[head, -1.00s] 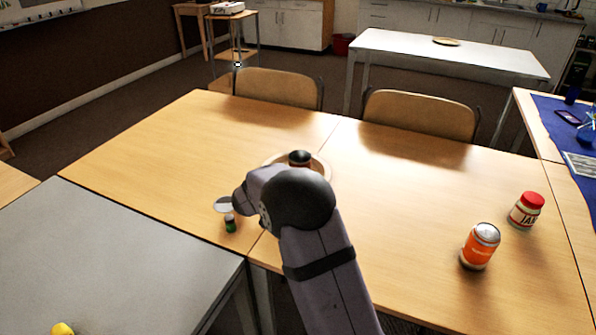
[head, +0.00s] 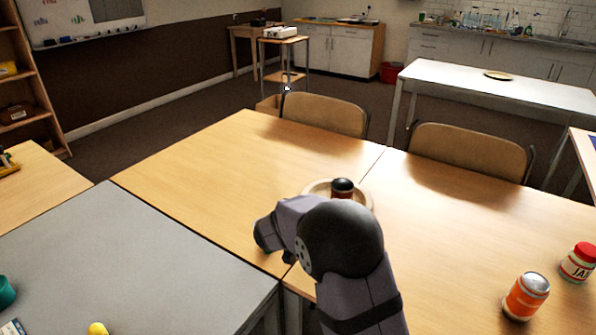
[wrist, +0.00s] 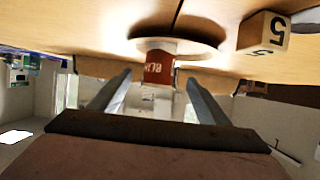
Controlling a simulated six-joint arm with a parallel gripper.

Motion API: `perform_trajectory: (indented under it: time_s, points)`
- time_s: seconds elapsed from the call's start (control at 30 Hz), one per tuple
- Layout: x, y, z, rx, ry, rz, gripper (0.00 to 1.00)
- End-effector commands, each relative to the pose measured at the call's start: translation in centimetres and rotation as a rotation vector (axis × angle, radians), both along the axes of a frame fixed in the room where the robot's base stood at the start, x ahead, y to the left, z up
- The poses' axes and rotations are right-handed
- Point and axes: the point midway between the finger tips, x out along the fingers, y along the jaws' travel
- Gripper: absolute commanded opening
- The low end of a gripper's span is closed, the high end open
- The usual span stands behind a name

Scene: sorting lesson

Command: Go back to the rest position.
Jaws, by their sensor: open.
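My gripper (wrist: 159,78) is open in the wrist view, its two fingers apart with nothing held between them. The wrist view is upside down, with the tabletop at its top. Beyond the fingertips, a dark-red labelled jar (wrist: 158,68) stands on a round plate (wrist: 205,45). In the head view the black-topped jar (head: 342,187) stands on the pale plate (head: 366,196), partly hidden by my arm. My gripper itself is hidden behind my arm there.
An orange can (head: 525,297) and a red-lidded jar (head: 579,262) stand at the right. The wooden table (head: 200,165) is clear at left; chairs (head: 325,114) stand behind. A grey table (head: 150,265) is at lower left.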

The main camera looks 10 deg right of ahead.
Motion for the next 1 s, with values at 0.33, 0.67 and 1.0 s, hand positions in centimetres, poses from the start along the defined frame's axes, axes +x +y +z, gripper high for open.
perform_trajectory:
  time_s: [0.33, 0.67, 1.0]
  points:
    - [0.9, 3.4, 4.7, 0.103, -0.004, 0.234, 0.70]
    - [-8.7, 11.8, 8.9, 0.357, 0.323, 0.689, 0.70]
    - [-28.2, 10.3, 10.0, 0.468, 0.911, 0.754, 0.70]
